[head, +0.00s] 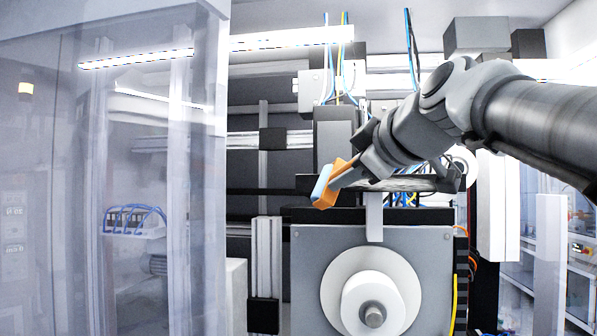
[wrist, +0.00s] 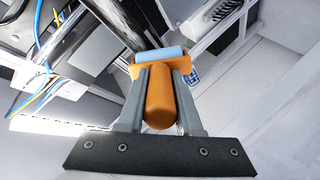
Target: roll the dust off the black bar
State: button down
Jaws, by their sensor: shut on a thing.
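A lint roller with an orange handle (wrist: 160,98) and a light blue roller (wrist: 158,55) is between the two grey fingers of my gripper (wrist: 162,78), which is shut on the handle. In the head view the blue roller (head: 322,183) is tilted and overlaps the left part of a long black bar (head: 306,184). My gripper (head: 345,176) comes in from the upper right. I cannot tell whether the roller touches the bar. A grey speckled patch shows along the bar to the right of my gripper; my arm hides part of the bar.
Below the bar stands a grey machine panel (head: 310,270) with a white round roll (head: 365,290). A clear enclosure panel (head: 110,180) fills the left. Blue and yellow cables (head: 340,65) hang behind the bar. A grey upright (head: 374,216) stands under the bar.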

jog(key=shift+d, duration=0.1)
dwell(0.4)
jog(key=shift+d+b, duration=0.5)
jog(key=shift+d, duration=0.05)
jog(key=s+d, duration=0.2)
jog(key=d, duration=0.7)
jog(key=s+d, duration=0.2)
jog(key=d, duration=0.8)
dwell(1.0)
jog(key=w+a+r+b, duration=0.1)
jog(key=a+b, duration=0.4)
jog(key=a, duration=1.2)
jog(key=shift+w+a, duration=0.2)
jog(key=shift+w, duration=0.5)
dwell(0.6)
